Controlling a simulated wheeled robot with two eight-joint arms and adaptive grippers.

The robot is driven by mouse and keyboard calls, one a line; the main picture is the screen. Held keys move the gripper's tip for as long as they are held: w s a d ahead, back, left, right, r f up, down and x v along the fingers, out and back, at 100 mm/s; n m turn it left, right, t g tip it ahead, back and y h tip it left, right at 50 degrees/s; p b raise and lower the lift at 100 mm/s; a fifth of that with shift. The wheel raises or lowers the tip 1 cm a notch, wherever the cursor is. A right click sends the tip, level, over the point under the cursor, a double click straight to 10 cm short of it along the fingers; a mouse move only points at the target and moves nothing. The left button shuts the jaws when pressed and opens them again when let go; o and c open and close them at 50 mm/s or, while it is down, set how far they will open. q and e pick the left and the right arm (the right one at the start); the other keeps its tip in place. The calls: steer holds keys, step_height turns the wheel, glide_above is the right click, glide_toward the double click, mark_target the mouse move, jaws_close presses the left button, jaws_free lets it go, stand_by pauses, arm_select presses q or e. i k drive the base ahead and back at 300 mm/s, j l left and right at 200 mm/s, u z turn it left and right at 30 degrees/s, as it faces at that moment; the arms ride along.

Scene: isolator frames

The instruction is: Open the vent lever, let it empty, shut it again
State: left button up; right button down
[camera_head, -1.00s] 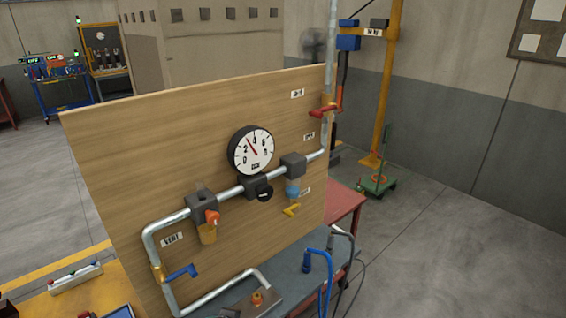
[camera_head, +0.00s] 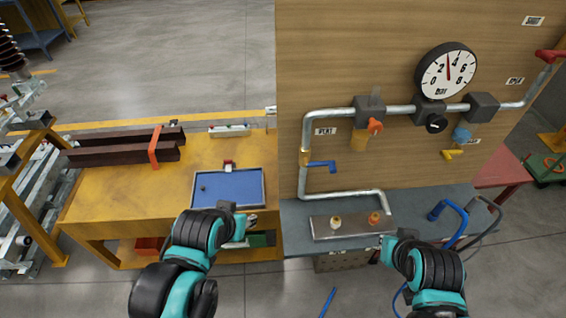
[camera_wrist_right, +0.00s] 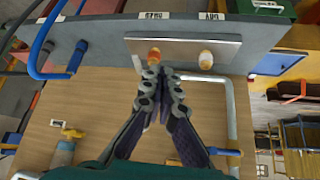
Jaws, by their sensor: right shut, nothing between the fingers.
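The blue lever (camera_head: 322,164) sits on the vertical pipe at the board's left, below a small label (camera_head: 325,131). Its handle sticks out to the right, across the pipe. It also shows in the right wrist view (camera_wrist_right: 228,152). The round gauge (camera_head: 446,72) has its red needle pointing nearly straight up, between 2 and 4. My right gripper (camera_head: 378,249) is near the bench's front edge, right of and below the lever. In the wrist view its fingers (camera_wrist_right: 160,73) are together, close to the orange button (camera_wrist_right: 154,56). My left gripper (camera_head: 248,221) is by the blue tray; its fingers are unclear.
A metal plate (camera_head: 340,228) with a pale and an orange button lies on the grey bench (camera_head: 420,203). An orange valve handle (camera_head: 375,126), a yellow lever (camera_head: 452,154) and a red lever (camera_head: 549,56) are on the pipework. A blue tray (camera_head: 262,187) lies on the yellow table (camera_head: 110,201).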

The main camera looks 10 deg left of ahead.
mark_target(331, 164)
steer(key=k+j+z, duration=0.1)
steer(key=j+z, duration=0.15)
steer(key=k+j+z, duration=0.2)
steer(key=j, duration=0.15)
steer(key=k+j+z, duration=0.1)
steer(key=j+z, duration=0.15)
